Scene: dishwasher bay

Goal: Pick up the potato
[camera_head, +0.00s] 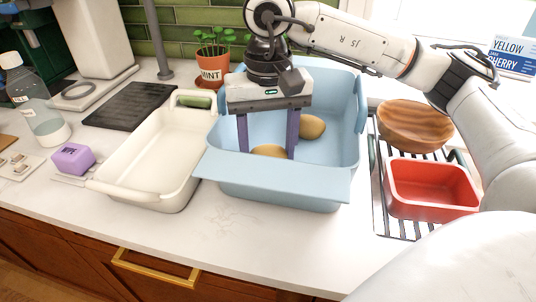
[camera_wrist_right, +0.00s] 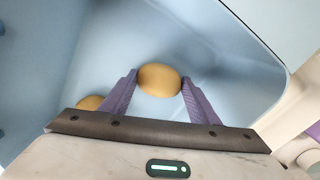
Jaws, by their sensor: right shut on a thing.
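Two brown potatoes are in the light blue basin (camera_head: 240,185). My right gripper (camera_head: 267,153) reaches down into the basin from above, with its purple fingers closed on the sides of the nearer potato (camera_head: 269,151). In the right wrist view this potato (camera_wrist_right: 160,80) sits between the two fingertips (camera_wrist_right: 160,84), touching both. The other potato (camera_head: 312,127) lies to the right and farther back in the basin. It shows partly behind the left finger in the right wrist view (camera_wrist_right: 88,103). I cannot tell whether the held potato is clear of the basin floor. My left gripper is not in view.
A cream dish (camera_head: 150,165) with a green item (camera_head: 195,101) stands left of the basin. On the right, a rack holds a wooden bowl (camera_head: 415,125) and a red dish (camera_head: 432,190). The front counter is clear.

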